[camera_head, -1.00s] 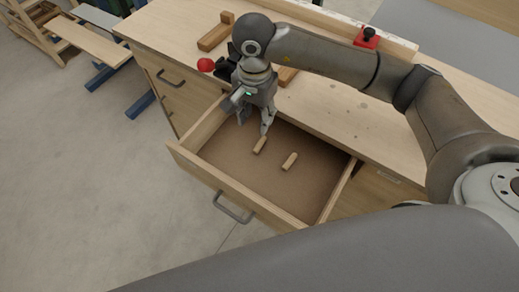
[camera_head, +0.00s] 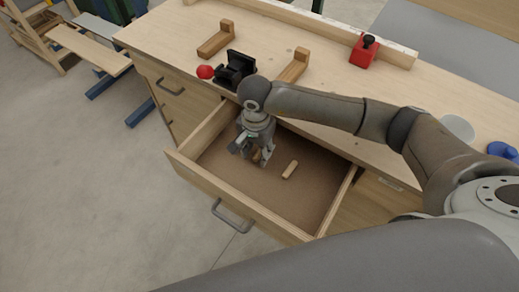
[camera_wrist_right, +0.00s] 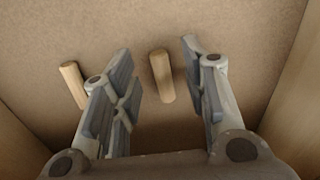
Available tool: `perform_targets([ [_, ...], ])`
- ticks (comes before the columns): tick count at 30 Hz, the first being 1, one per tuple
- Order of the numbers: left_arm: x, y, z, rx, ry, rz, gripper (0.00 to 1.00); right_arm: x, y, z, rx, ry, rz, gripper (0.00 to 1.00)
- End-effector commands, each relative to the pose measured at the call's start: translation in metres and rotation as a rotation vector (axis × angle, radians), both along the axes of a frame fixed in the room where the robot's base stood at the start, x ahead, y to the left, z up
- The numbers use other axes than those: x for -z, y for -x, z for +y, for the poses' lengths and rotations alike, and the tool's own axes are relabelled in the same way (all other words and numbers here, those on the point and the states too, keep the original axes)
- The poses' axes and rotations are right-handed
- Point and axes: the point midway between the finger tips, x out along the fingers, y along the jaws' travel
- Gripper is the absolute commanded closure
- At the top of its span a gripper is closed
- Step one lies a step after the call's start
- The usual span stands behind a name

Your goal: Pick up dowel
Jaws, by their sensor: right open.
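Two short wooden dowels lie on the brown floor of the open drawer (camera_head: 222,192). One dowel (camera_head: 290,169) lies clear to the right of my right gripper (camera_head: 254,155). The other dowel (camera_wrist_right: 162,76) lies between the spread fingers of my right gripper (camera_wrist_right: 158,70) in the wrist view; in the head view the gripper mostly hides it. The right gripper is open, pointing down inside the drawer. In the wrist view the clear dowel (camera_wrist_right: 73,84) is left of the left finger. My left gripper is not in view.
The drawer walls stand around the right gripper. On the bench top (camera_head: 335,95) are wooden blocks (camera_head: 215,40), a black vise-like tool (camera_head: 236,68) with a red knob, a red clamp (camera_head: 364,50) and a blue round object (camera_head: 502,150).

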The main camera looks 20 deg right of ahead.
Motion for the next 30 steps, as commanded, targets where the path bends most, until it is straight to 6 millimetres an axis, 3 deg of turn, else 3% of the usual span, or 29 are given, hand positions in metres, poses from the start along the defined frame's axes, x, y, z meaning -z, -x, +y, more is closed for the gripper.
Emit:
perform_targets([
  [4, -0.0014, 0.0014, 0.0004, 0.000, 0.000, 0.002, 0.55, 0.0127, 0.0001, -0.0001, 0.000, 0.000, 0.000, 0.59],
  [11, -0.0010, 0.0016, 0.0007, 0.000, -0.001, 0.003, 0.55, 0.0138, -0.0002, -0.0001, 0.000, 0.000, -0.001, 0.59],
  [19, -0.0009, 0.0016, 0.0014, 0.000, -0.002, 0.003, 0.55, 0.0135, -0.0002, -0.0001, -0.001, 0.000, -0.001, 0.93],
  [30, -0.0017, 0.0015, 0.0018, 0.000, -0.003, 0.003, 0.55, 0.0120, -0.0004, -0.0002, -0.001, 0.000, -0.001, 0.94],
])
